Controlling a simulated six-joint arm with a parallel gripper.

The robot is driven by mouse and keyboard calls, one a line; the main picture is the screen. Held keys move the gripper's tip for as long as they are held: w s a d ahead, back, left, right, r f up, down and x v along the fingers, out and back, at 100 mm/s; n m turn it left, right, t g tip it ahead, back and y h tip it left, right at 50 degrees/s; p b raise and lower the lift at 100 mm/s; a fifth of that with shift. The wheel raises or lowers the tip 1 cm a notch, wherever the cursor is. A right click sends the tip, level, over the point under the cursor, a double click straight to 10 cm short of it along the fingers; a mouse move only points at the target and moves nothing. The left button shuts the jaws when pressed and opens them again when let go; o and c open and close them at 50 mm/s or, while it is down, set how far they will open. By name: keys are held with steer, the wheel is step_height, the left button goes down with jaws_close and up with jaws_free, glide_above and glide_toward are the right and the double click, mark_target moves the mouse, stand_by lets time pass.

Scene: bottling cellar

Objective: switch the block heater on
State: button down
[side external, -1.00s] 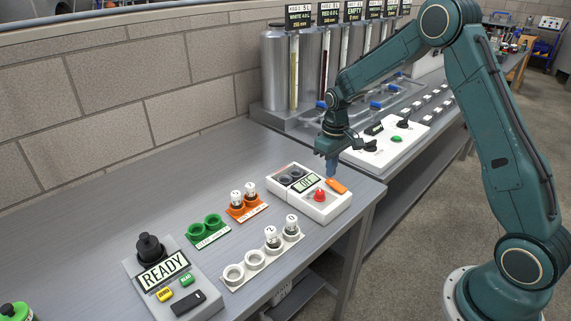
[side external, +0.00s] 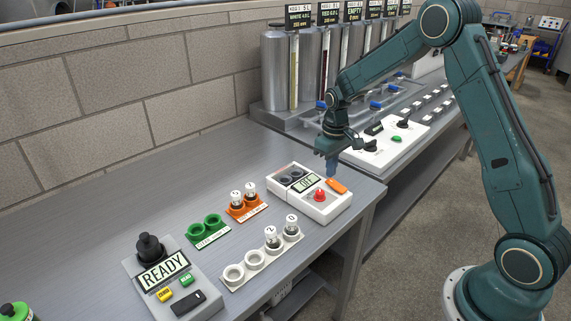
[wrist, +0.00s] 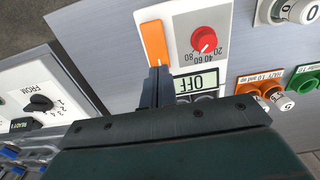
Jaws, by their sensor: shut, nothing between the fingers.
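The block heater (side external: 309,193) is a white box on the grey bench. It has a red knob (wrist: 204,40), an orange switch (wrist: 154,43) and dark wells beside a small display (wrist: 196,82). The display reads OFF in the wrist view. My gripper (side external: 331,173) is shut and empty, pointing down at the orange switch, which also shows in the side view (side external: 337,186). In the wrist view the fingertips (wrist: 158,72) are at the switch's near end and hide part of it. I cannot tell whether they touch it.
An orange rack (side external: 246,212) with two capped vials, a green rack (side external: 208,240) and a white rack (side external: 232,284) partly filled with vials stand left of the heater. A READY device (side external: 172,295) stands at the front. A white control panel (side external: 380,158) lies behind my gripper.

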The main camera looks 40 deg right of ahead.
mark_target(330, 181)
steer(key=shift+f, duration=1.1)
stand_by(0.9)
steer(key=shift+r, duration=3.05)
steer(key=shift+r, duration=0.1)
